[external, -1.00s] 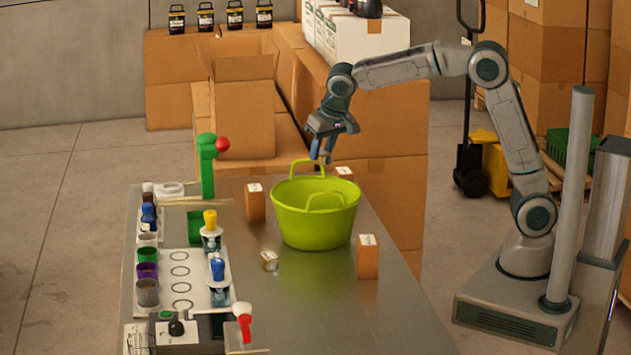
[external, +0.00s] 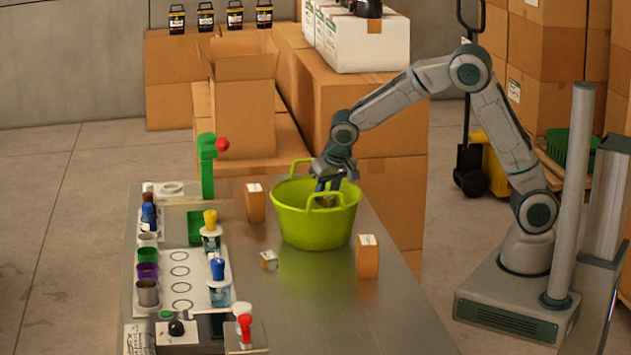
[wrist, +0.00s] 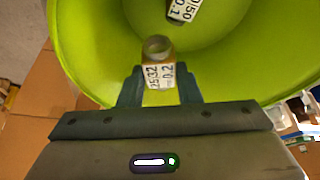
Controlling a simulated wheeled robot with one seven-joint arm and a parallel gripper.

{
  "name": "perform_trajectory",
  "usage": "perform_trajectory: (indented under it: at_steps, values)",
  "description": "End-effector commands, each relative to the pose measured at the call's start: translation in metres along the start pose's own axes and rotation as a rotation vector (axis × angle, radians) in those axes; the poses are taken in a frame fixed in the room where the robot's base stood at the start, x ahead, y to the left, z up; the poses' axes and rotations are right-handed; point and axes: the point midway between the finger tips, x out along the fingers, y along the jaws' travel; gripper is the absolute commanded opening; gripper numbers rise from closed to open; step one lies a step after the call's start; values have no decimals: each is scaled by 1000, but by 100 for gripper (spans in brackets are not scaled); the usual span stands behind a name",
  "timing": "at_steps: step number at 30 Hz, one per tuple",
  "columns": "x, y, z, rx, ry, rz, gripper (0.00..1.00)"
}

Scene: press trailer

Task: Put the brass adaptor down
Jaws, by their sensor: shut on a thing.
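The brass adaptor (wrist: 158,48) is a short hollow ring with a white label, held between the fingers of my gripper (wrist: 160,84) in the wrist view. In the external view my gripper (external: 328,186) reaches down into the lime-green tub (external: 305,230) on the metal table. The adaptor (external: 326,201) shows only dimly there, inside the tub's mouth. The tub's inner wall (wrist: 95,50) surrounds the adaptor in the wrist view. Another labelled piece (wrist: 183,10) lies deeper in the tub. I cannot tell how far the adaptor is above the bottom.
Small labelled cartons (external: 367,257) and (external: 255,203) stand beside the tub, and a small labelled piece (external: 269,260) lies in front of it. Paint cups, bottles and a white tray (external: 182,300) fill the left side. The front right tabletop (external: 350,315) is clear.

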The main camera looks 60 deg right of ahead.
Motion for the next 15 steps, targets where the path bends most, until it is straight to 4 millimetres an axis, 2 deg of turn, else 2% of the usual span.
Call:
perform_trajectory:
  at_steps: [3,6,15]
  values:
    - [17,0,8,-1,-3,3,4]
    - [24,0,10,0,-1,1,4]
    - [27,0,11,0,0,0,4]
